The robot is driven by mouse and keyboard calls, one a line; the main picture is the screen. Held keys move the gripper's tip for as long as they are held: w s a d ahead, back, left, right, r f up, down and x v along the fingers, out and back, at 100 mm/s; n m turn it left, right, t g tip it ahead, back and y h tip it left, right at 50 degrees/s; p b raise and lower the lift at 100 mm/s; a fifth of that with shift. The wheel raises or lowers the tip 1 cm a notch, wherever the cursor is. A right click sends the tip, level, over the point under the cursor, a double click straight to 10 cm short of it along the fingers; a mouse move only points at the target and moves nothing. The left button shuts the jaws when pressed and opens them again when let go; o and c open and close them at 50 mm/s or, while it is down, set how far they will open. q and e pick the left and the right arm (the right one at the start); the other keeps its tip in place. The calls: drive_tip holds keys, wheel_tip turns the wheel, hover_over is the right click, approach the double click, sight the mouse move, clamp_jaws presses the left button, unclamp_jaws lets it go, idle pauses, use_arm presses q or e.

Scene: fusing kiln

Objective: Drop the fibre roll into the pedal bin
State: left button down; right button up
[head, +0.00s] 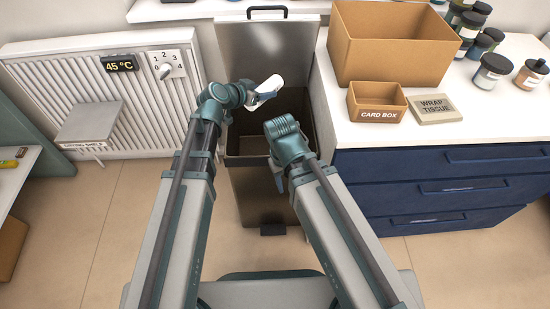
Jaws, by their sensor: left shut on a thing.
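The fibre roll (270,84) is a small white cylinder, held tilted above the bin opening. My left gripper (259,98) is shut on the roll, over the back left part of the opening. The pedal bin (255,190) is a tall brown-grey bin with a dark interior, its lid (265,55) standing open at the back and its pedal (272,230) at the floor. My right gripper (279,182) is low at the bin's front right, mostly hidden by its own wrist, so its jaws are unclear.
A white radiator (100,85) with a 45 °C display stands left of the bin. On the right, a navy drawer counter (440,180) carries a large cardboard box (385,55), a small card box (377,115), a wrap tissue pack (435,108) and several jars (492,70).

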use_arm(q)
wheel_tip(320, 180, down, 6)
drive_tip(key=b, duration=0.5)
drive_tip(key=shift+r, duration=0.1)
drive_tip(key=shift+c, duration=0.8)
unclamp_jaws()
drive_tip(key=shift+s+r, duration=0.1)
drive_tip(key=p+v, duration=0.6)
drive_tip(key=v, duration=0.7)
drive_tip(key=shift+s+a, duration=0.15)
drive_tip(key=shift+a, duration=0.1)
